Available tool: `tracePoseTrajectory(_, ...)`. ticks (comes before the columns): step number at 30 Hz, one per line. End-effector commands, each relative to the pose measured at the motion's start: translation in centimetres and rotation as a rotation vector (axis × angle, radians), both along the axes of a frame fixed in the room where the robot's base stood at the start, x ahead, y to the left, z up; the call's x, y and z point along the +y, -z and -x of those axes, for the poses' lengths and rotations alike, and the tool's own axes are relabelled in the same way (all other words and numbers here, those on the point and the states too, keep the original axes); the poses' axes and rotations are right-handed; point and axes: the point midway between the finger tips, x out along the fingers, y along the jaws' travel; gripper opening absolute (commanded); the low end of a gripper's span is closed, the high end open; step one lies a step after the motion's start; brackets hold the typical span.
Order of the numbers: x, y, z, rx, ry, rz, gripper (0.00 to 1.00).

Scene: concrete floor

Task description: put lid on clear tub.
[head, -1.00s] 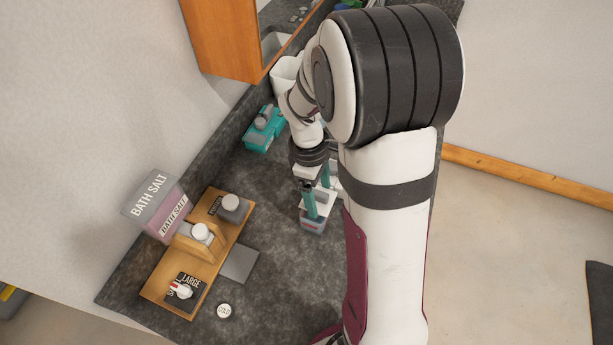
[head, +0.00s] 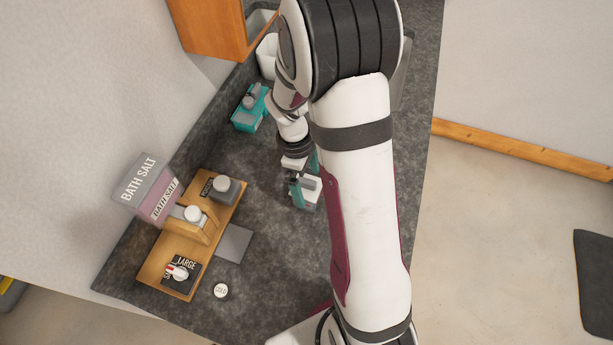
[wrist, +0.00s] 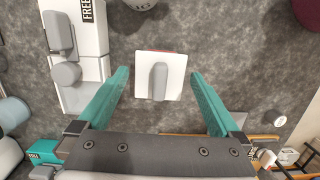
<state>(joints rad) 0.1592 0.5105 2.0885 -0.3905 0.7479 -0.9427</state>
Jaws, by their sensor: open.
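A white square piece with a grey raised handle, which looks like the lid, lies between my fingers in the wrist view (wrist: 172,84), with a red strip at its far edge. In the head view it shows as a small white and grey piece under my gripper (head: 304,180). My gripper (wrist: 160,73) is open, one teal finger on each side of the piece, apart from it. A see-through box with pinkish contents marked BATH SALT (head: 147,190) stands at the left by the wall; whether it is the clear tub I cannot tell.
A wooden tray (head: 217,232) with several small containers lies left of my gripper. Beside it are a grey flat square (head: 233,243) and a round white COLD piece (head: 221,291). A teal box (head: 246,122) stands farther back. A white box marked FREE (wrist: 95,30) is close by.

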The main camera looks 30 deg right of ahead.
Motion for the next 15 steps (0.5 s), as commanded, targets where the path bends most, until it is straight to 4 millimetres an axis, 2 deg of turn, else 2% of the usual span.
tracePoseTrajectory(4,0.1,-2.1,-0.4,-0.006,-0.001,0.002,1.00)
tracePoseTrajectory(9,0.7,-7.1,-0.9,-0.008,-0.001,0.001,1.00)
tracePoseTrajectory(15,1.1,-11.2,-1.3,-0.003,0.000,0.001,1.00)
